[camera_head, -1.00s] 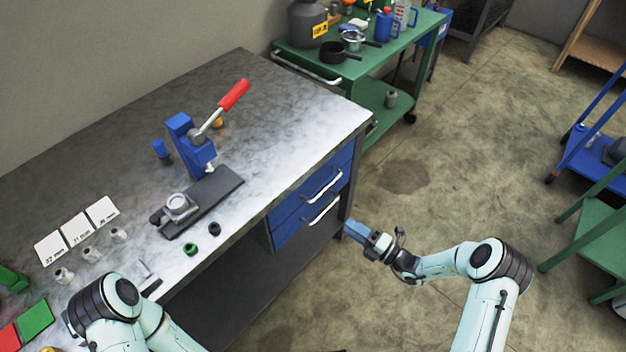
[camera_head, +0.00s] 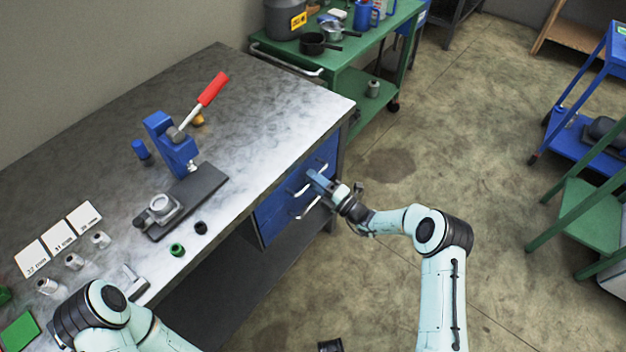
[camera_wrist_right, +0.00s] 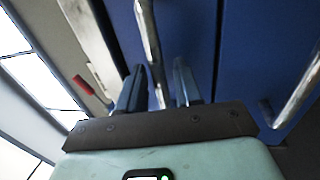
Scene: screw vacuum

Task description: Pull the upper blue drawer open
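The upper blue drawer (camera_head: 323,155) is in the bench's right end and looks shut. Its pale bar handle (camera_wrist_right: 149,40) runs between the fingers of my right gripper (camera_wrist_right: 158,85) in the wrist view. The fingers stand apart on either side of the bar, and I see no clear grip on it. In the head view my right gripper (camera_head: 315,181) is at the drawer front and hides part of the handle. The lower drawer's handle (camera_wrist_right: 298,97) is to the right in the wrist view. My left gripper's fingers are not visible.
The grey bench top (camera_head: 262,110) lies above the drawers, with a blue press (camera_head: 170,145) with a red lever on it. A green cart (camera_head: 345,77) stands beyond the bench. The floor (camera_head: 410,140) right of the drawers is clear.

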